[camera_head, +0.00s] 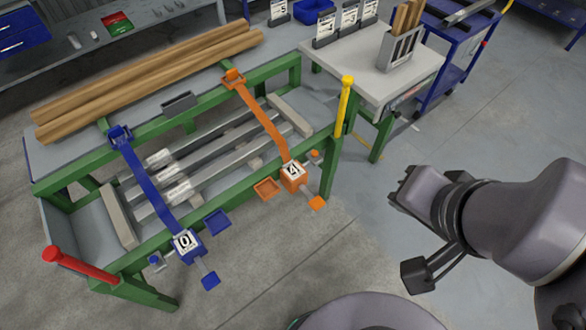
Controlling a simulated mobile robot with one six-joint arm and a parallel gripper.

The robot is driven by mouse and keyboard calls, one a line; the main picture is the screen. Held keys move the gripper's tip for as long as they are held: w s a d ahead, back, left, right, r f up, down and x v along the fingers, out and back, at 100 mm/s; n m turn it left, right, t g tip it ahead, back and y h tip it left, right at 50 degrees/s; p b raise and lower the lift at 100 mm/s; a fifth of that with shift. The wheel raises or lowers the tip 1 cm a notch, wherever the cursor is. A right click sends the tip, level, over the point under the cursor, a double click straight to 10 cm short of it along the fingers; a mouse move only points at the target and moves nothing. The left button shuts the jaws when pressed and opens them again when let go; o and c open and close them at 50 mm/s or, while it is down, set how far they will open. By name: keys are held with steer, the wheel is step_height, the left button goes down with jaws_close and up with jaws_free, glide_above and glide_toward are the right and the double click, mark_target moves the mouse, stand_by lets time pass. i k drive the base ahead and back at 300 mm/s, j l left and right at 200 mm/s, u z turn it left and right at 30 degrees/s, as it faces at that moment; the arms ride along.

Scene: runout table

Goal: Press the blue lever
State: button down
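The blue lever (209,281) is a small blue pad on a short grey bar, jutting out from the front of a blue block (185,244) labelled "0". A long blue arm (148,185) rises from this block to a blue bracket (120,136) at the table's back edge. A blue plate (217,222) sits just right of the block. My gripper (404,188) is at the right, well apart from the lever and pointing left. Its fingertips are dark and small, so I cannot tell whether it is open or shut.
An orange lever (317,203) with a block labelled "4" is to the right on the green-framed runout table (115,265). A red post (80,264) and a yellow post (345,105) stand at its corners. The floor between table and arm is clear.

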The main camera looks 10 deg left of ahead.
mark_target(210, 280)
steer(key=k+u, duration=0.1)
steer(key=u, duration=2.1)
